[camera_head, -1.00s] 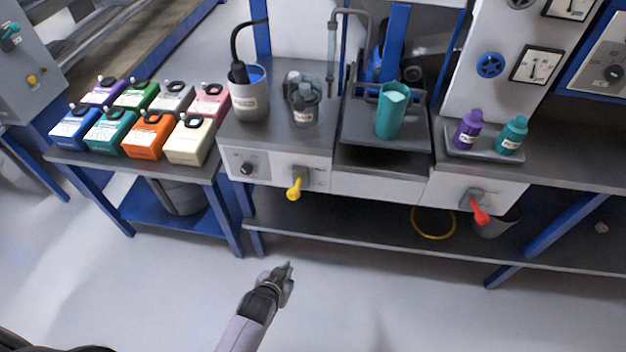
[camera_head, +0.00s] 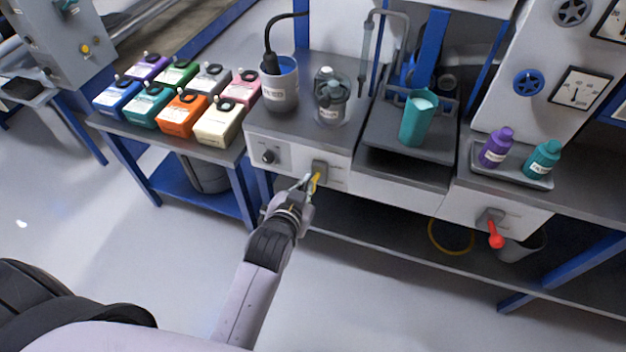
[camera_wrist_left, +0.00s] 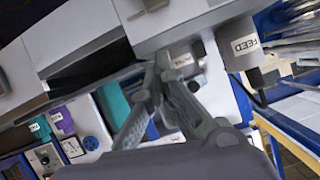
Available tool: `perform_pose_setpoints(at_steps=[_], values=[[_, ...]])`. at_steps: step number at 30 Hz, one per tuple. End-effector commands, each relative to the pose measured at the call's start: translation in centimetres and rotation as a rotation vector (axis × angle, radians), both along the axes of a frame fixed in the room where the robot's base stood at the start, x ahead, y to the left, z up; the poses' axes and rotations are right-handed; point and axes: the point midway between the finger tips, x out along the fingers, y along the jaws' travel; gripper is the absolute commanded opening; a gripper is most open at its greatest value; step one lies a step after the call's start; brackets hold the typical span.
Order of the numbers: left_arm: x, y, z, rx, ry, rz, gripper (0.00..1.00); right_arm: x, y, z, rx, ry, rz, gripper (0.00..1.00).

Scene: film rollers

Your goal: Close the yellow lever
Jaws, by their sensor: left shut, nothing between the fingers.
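The yellow lever (camera_head: 317,180) hangs from its grey mount (camera_head: 319,168) on the white front panel of the bench. It is partly covered by my gripper in the head view, so its exact angle is hard to read. My left gripper (camera_head: 308,184) is shut and empty, with its fingertips right at the lever; I cannot tell if they touch it. In the left wrist view the fingers (camera_wrist_left: 163,65) reach up to the panel, and no yellow of the lever shows there. My right gripper is not in view.
A red lever (camera_head: 495,238) sits further right on the same bench front. A dark knob (camera_head: 268,157) is left of the yellow lever. A grey FEED container (camera_head: 280,92) and a teal cup (camera_head: 416,120) stand above. The lower shelf (camera_head: 390,240) runs below.

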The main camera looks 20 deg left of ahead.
Motion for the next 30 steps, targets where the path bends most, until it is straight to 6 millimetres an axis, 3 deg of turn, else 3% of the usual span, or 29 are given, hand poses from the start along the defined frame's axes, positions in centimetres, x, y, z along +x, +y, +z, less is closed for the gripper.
perform_pose_setpoints(at_steps=[16,21,30], values=[[9.1,0.2,-4.3,0.0,0.0,0.0,0.0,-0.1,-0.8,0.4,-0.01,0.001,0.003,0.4],[8.2,0.7,-6.8,-0.001,0.002,0.0,0.0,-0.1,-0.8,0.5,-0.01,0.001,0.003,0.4],[8.0,0.9,-7.9,-0.001,-0.001,0.0,0.0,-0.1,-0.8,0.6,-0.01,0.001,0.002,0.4]])
